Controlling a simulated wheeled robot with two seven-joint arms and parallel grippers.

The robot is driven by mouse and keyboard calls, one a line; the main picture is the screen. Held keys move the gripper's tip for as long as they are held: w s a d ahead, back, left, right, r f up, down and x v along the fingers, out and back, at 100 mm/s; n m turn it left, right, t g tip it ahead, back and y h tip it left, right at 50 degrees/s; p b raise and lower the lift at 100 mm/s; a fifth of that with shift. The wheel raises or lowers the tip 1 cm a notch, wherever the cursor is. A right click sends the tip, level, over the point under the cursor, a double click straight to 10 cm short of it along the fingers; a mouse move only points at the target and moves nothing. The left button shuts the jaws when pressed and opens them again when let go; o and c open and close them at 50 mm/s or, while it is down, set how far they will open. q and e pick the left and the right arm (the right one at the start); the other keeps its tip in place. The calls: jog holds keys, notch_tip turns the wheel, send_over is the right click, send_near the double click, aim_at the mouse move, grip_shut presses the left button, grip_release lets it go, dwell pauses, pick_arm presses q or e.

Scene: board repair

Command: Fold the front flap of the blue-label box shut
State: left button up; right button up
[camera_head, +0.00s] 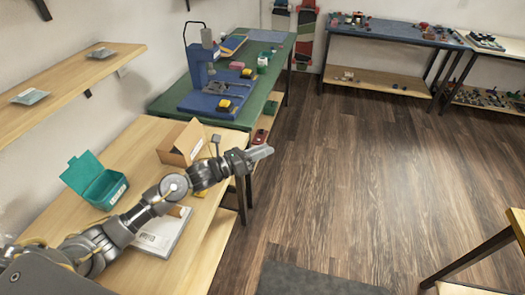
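An open brown cardboard box (172,157) stands on the light wooden table, with its upper panels raised. I cannot make out a blue label on it, nor tell which panel is the front flap. My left arm reaches in from the lower left and passes in front of the table. My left gripper (262,153) is to the right of the box, past the table's edge and apart from the box. Its fingers show nearly edge-on, so their opening is unclear; nothing shows held in it. My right gripper is not in view.
A teal open case (95,182) and a white flat box or booklet (160,235) lie on the wooden table (130,145). A blue press stand (205,75) is on the green table behind. A wooden shelf (65,80) hangs at left.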

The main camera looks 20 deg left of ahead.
aim_at(181, 138)
pick_arm(q)
jog(key=shift+d, duration=0.15)
dwell(0.3)
